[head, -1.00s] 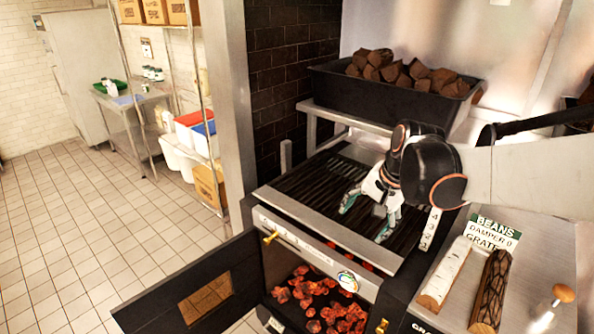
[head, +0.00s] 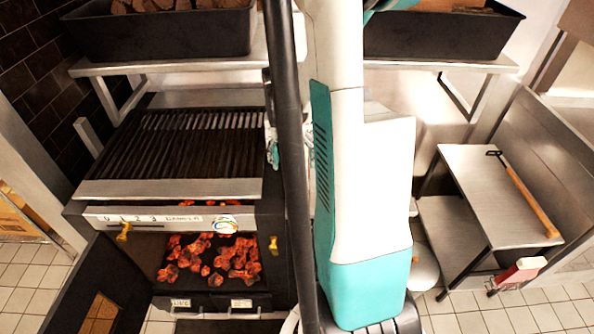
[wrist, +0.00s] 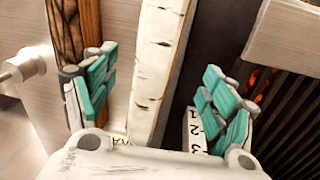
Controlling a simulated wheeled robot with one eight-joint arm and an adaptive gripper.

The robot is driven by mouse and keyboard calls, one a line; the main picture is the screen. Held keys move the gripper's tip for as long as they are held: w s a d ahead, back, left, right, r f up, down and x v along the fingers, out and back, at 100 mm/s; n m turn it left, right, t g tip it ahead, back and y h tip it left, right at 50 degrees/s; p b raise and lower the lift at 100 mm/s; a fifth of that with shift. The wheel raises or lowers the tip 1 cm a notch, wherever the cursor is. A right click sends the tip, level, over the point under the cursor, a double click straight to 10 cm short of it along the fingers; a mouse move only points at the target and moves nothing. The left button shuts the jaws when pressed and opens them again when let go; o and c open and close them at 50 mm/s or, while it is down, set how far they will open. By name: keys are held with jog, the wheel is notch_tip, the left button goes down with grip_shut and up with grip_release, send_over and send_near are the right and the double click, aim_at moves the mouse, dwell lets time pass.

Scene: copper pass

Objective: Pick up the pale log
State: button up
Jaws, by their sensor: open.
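The pale log (wrist: 160,60), white bark with dark flecks, runs lengthwise between the fingers of my gripper (wrist: 158,66) in the wrist view. My gripper is open, with teal finger pads on either side of the log. Gaps show between the pads and the log on both sides. The left finger overlaps the edge of a dark brown log (wrist: 72,30) lying beside it. The near end of the pale log is hidden behind my gripper's palm. In the head view my arm hides both logs.
In the head view, the grill (head: 195,150) is left of my arm, above glowing coals (head: 210,258) and an open door (head: 95,290). A black bin (head: 160,35) of wood chunks stands on the shelf behind. A steel side table (head: 480,190) holding a wooden-handled tool (head: 527,198) is at right.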

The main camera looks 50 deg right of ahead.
aim_at(298, 175)
notch_tip(298, 175, down, 3)
jog(key=shift+s+r, duration=0.1)
jog(key=shift+r, duration=0.05)
jog(key=f+b, duration=0.1)
jog(key=f, duration=0.1)
jog(key=s+f, duration=0.1)
jog(key=f, duration=0.1)
jog(key=shift+s+b, duration=0.2)
jog(key=shift+b, duration=0.2)
jog(key=shift+f, duration=0.55)
jog(key=shift+c, duration=0.4)
jog(key=c, duration=1.6)
jog(key=shift+r, duration=0.1)
jog(key=shift+c, duration=0.2)
notch_tip(298, 175, up, 20)
jog(key=p, duration=0.5)
